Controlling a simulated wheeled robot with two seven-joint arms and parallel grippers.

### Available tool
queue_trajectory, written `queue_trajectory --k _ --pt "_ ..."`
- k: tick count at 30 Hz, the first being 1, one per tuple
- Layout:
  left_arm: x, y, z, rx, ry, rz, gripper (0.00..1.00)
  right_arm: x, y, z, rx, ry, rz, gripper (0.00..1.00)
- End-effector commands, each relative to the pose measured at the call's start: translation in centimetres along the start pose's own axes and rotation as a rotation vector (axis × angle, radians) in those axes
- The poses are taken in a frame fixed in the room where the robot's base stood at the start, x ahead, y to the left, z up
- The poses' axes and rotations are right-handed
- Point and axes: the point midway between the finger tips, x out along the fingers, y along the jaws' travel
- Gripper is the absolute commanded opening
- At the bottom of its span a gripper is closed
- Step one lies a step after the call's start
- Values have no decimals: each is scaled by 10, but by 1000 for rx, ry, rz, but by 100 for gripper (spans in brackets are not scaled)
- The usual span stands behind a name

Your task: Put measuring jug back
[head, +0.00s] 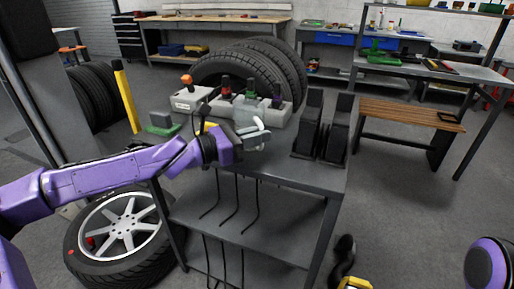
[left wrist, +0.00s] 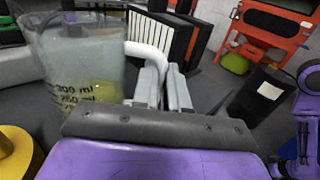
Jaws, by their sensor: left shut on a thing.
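The measuring jug (left wrist: 82,65) is clear, with dark volume marks and a yellowish tint low down. It fills the left of the left wrist view, close to the camera. Its white curved handle (left wrist: 150,52) runs to the jaws of my left gripper (left wrist: 160,85). In the head view, my left gripper (head: 254,137) is shut on the handle, over the near part of the grey cart top (head: 285,172). The jug's body is hard to make out there, against the grey holder behind it. My right gripper is not in view.
A grey holder (head: 285,116) with several bottles stands behind my gripper. Two black upright panels (head: 308,128) stand right. A wheel (head: 122,232) lies on the floor.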

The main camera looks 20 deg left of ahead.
Motion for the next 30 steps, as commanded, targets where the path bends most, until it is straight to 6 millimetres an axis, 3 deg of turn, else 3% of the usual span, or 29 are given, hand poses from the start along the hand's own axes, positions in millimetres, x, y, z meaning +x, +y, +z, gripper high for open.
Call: queue_trajectory --k 11,12,14,23,26,30 --pt "0 0 -5 2 -2 0 0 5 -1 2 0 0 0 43" --pt "0 0 -4 1 -1 0 19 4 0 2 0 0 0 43" --pt "0 0 -4 1 -1 0 38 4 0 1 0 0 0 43" --pt "0 0 -2 1 -1 0 38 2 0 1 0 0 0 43" --pt "-7 1 5 1 0 3 38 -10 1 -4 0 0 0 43" --pt "-35 0 14 -3 -5 3 38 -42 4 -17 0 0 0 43"
